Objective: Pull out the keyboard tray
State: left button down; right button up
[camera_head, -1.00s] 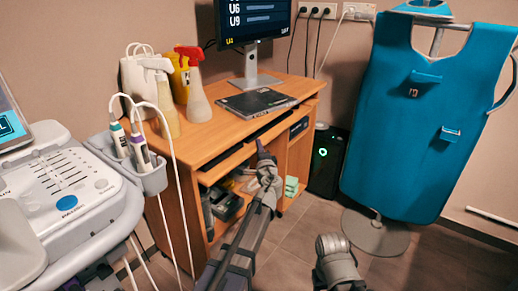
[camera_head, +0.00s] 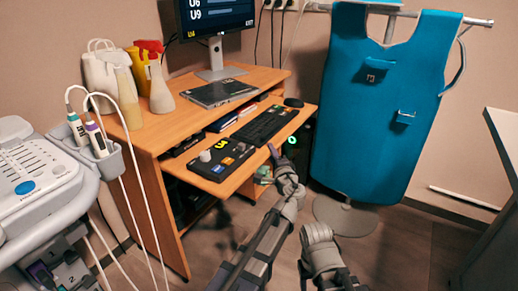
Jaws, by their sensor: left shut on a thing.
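The wooden keyboard tray (camera_head: 214,186) sticks out from under the desktop of the wooden desk (camera_head: 160,140). On it lie a black keyboard (camera_head: 266,125), a black mouse (camera_head: 293,102) and a dark pad (camera_head: 222,160) with small items. My left gripper (camera_head: 272,152) is shut on the tray's front edge, near its middle. Its fingertips are small in the picture. Part of my right arm shows at the bottom, to the right of the left arm; its fingers cannot be seen.
A monitor (camera_head: 216,22), a closed laptop (camera_head: 219,92) and spray bottles (camera_head: 161,90) stand on the desktop. A blue apron (camera_head: 375,105) hangs on a stand at right. A grey machine with cabled probes (camera_head: 94,140) is at left. Floor is free at right front.

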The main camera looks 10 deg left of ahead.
pick_arm(q)
jog(key=shift+s+d, duration=0.25)
jog(key=shift+d, duration=0.3)
jog(key=shift+s+d, duration=0.2)
jog(key=shift+d, duration=0.3)
jog(key=c, duration=0.8)
grip_release()
jog(key=shift+o, duration=0.2)
